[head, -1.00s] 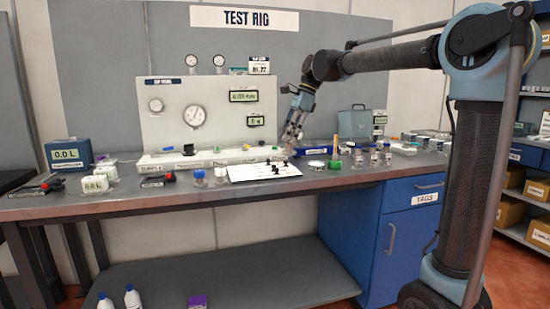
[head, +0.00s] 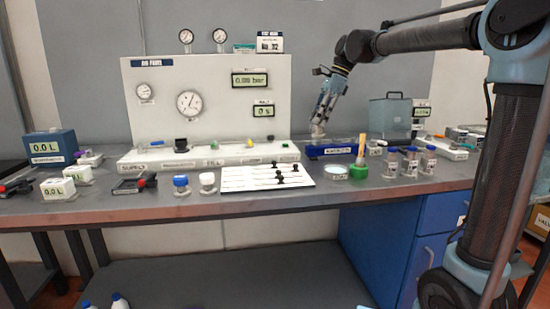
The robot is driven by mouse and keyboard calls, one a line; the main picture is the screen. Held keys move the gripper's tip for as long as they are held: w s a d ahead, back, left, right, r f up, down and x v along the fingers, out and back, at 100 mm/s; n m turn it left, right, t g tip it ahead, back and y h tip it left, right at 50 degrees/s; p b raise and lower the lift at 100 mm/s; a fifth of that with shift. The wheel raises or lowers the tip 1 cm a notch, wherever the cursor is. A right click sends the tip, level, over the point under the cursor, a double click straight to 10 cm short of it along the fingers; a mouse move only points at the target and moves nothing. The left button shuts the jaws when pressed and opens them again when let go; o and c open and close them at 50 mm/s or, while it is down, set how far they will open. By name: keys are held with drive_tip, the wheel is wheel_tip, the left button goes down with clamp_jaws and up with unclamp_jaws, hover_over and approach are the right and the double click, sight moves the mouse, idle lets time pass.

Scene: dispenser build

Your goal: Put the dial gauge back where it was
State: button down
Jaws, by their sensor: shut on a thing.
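My gripper (head: 320,117) points down above the left end of a blue tray (head: 340,152), right of the white test panel. It is shut on a small pale thing (head: 318,131) at its fingertips. This may be a dial gauge, but its face cannot be made out. Two round dial gauges stand on the panel's top edge, one on the left (head: 186,36) and one on the right (head: 220,35). A small dial (head: 145,91) and a larger dial (head: 189,103) are set in the panel's face.
A white board with black pieces (head: 240,180) lies at the bench front. A green-based item (head: 358,171), a round dish (head: 334,172) and several jars (head: 410,163) stand to the right. A grey-green case (head: 390,118) stands behind. The bench front edge has narrow clear strips.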

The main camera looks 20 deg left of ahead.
sight(313, 115)
drive_tip(key=shift+w+d, duration=0.1)
drive_tip(key=shift+w, duration=0.15)
drive_tip(key=shift+n, duration=0.3)
drive_tip(key=s+a, duration=0.1)
drive_tip(key=s+a+f, duration=0.1)
drive_tip(key=a, duration=0.1)
drive_tip(key=shift+s, duration=0.3)
drive_tip(key=shift+s+f, duration=0.1)
drive_tip(key=shift+f, duration=4.7)
drive_tip(key=c, duration=1.4)
unclamp_jaws()
drive_tip(key=shift+o, duration=0.2)
